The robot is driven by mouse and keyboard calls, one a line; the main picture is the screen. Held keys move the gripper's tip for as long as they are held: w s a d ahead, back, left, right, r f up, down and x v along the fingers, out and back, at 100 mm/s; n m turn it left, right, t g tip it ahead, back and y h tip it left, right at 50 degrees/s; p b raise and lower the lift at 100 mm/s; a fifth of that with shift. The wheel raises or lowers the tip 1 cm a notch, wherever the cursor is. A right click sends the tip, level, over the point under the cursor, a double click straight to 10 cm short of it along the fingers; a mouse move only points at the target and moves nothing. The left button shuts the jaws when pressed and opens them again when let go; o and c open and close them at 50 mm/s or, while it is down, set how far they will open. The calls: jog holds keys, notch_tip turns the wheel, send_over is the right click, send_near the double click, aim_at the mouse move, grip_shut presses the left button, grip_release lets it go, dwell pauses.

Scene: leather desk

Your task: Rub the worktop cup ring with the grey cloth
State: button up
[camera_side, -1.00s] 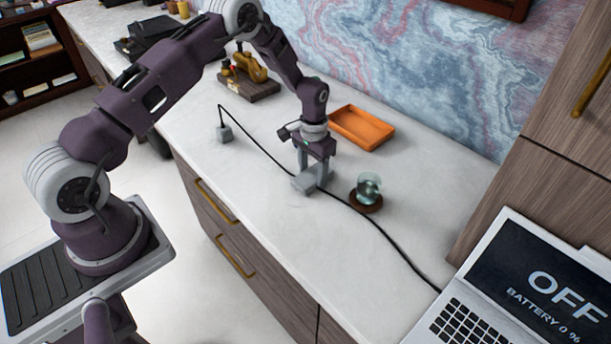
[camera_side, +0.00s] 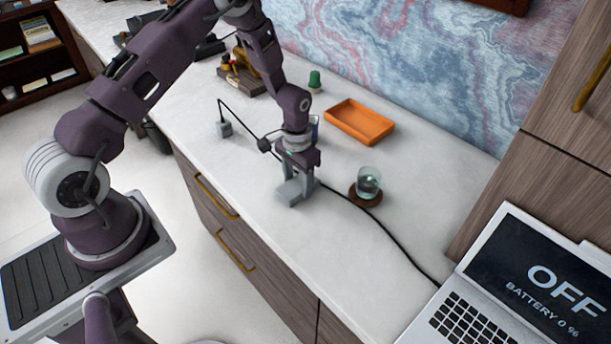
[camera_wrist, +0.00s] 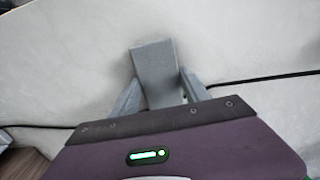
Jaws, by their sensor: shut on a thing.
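My gripper (camera_side: 297,184) is low over the pale worktop (camera_side: 250,190), near its front edge. It is shut on the grey cloth (camera_wrist: 154,66), a folded pad. In the wrist view the cloth sticks out between the two grey fingers (camera_wrist: 160,92). In the side view the cloth (camera_side: 290,196) is at the worktop surface or just above it; I cannot tell which. I cannot make out the cup ring in either view; the gripper and cloth may hide it.
A glass (camera_side: 369,181) on a brown coaster (camera_side: 366,198) stands right of my gripper. A black cable (camera_side: 393,240) runs behind the gripper to the laptop (camera_side: 530,290). An orange tray (camera_side: 360,122) and a green item (camera_side: 314,79) are farther back.

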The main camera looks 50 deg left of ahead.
aim_at(286, 192)
jog(key=shift+s, duration=1.95)
jog(key=shift+w+r, duration=0.1)
jog(key=shift+r, duration=3.95)
